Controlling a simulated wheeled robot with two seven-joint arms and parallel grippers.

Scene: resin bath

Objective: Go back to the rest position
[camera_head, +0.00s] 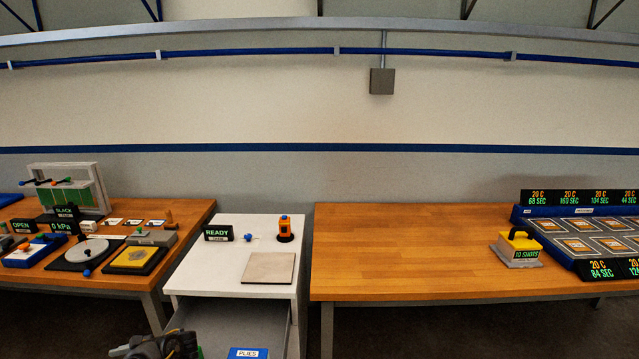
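My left gripper (150,346) shows only in part at the bottom edge, left of centre. It is dark grey and sits in front of the open grey drawer (215,325) of the white cabinet (225,280). Its fingers are too small and cut off to tell whether they are open or shut, and I see nothing clearly held in it. My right gripper is out of view.
The white cabinet bears a READY sign (218,233), an orange-black device (285,229) and a beige square plate (268,268). A blue PLIES label (248,353) shows in the drawer. The left table (190,215) is crowded. The right table (400,250) is clear except its right end, with a yellow-topped block (518,245) and blue panel (560,250).

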